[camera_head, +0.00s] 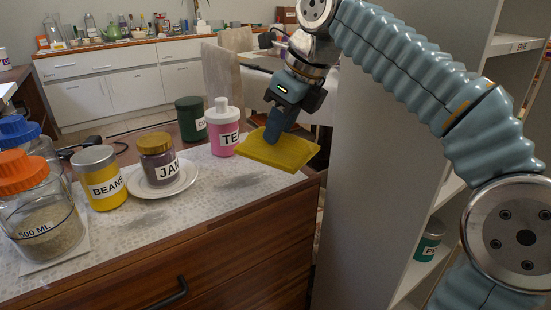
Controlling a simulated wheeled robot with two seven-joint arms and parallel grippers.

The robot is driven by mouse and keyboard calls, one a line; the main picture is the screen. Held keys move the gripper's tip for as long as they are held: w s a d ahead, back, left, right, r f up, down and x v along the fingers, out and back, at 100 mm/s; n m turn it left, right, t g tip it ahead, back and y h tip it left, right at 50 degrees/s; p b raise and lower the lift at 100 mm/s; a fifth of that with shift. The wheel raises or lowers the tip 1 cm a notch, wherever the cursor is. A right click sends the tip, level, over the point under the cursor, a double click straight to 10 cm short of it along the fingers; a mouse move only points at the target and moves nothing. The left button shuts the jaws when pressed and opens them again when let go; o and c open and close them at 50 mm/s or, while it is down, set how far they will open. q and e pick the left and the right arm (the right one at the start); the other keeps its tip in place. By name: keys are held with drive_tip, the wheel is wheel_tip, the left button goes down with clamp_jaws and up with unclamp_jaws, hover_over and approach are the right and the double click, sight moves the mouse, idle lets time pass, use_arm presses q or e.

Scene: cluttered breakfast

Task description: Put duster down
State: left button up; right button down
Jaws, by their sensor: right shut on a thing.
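A flat yellow duster (279,150) hangs in the air just above the right end of the counter. My right gripper (281,125) comes down from above and is shut on the duster near its far edge. The duster looks nearly level, and its shadow falls on the counter below it. The counter (215,187) has a pale speckled top and dark wood drawers. My left gripper does not show.
A pink TEA canister (223,128) stands close to the left of the duster, with a green canister (191,118) behind it. A JAM jar (158,158) sits on a white plate (187,178). A yellow BEANS jar (101,177) and glass jars stand further left. The counter's front right is clear.

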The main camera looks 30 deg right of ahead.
drive_tip(key=w+d+f, duration=0.2)
drive_tip(key=w+f, duration=0.1)
drive_tip(key=f, duration=0.1)
drive_tip(key=w+d+f+b, duration=0.1)
drive_tip(key=w+d+f, duration=0.1)
drive_tip(key=w+f, duration=0.1)
drive_tip(key=w+d+f, duration=0.2)
drive_tip(key=w+f, duration=0.2)
drive_tip(key=shift+w+d+f+b, duration=0.1)
drive_tip(key=shift+d+f+b, duration=0.05)
drive_tip(key=shift+f+b, duration=0.2)
drive_tip(key=shift+f, duration=0.25)
drive_tip(key=c, duration=0.9)
unclamp_jaws()
drive_tip(key=shift+f, duration=0.1)
